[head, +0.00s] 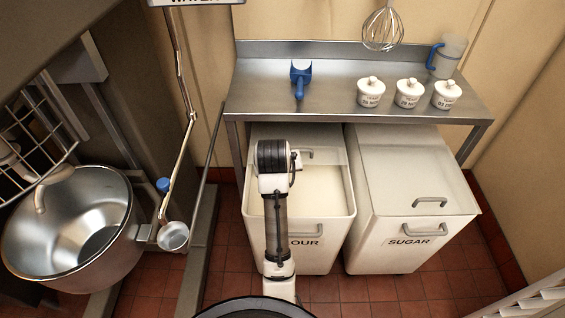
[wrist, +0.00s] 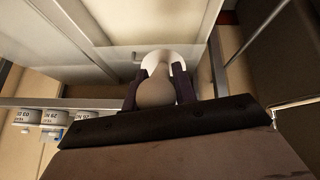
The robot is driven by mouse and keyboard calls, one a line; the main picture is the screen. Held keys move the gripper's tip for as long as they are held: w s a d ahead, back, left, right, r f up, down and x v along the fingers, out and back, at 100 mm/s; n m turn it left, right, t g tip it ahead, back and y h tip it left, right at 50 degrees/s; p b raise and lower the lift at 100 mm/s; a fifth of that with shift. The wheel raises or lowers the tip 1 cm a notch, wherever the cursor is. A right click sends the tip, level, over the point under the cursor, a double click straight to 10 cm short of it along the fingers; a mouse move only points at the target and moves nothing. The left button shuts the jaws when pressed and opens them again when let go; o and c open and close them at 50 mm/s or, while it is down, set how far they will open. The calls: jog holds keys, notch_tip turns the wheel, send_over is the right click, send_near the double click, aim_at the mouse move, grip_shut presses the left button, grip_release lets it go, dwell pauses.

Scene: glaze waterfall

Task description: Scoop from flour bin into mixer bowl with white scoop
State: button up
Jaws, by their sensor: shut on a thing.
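The flour bin (head: 338,218) stands under the steel shelf, open, with pale flour (head: 322,186) inside. My arm reaches over its left side. In the wrist view my gripper (wrist: 158,80) has its dark fingers on both sides of the white scoop's rounded, greyish handle, shut on it. The white scoop (wrist: 171,58) shows a pale round part beyond the fingers. In the head view my arm mostly hides the gripper and scoop, so I cannot tell whether the scoop touches flour or carries any. The steel mixer bowl (head: 110,255) stands at the far left.
A closed sugar bin (head: 405,190) stands right of the flour bin. The steel shelf (head: 335,97) above holds a blue scoop (head: 300,78), white lidded jars (head: 408,94) and a jug (head: 448,57).

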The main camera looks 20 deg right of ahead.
notch_tip(320, 180, down, 22)
jog(key=w+b, duration=0.2)
jog(key=b, duration=0.8)
jog(key=shift+w+d+f, duration=0.15)
jog(key=shift+w+d, duration=0.25)
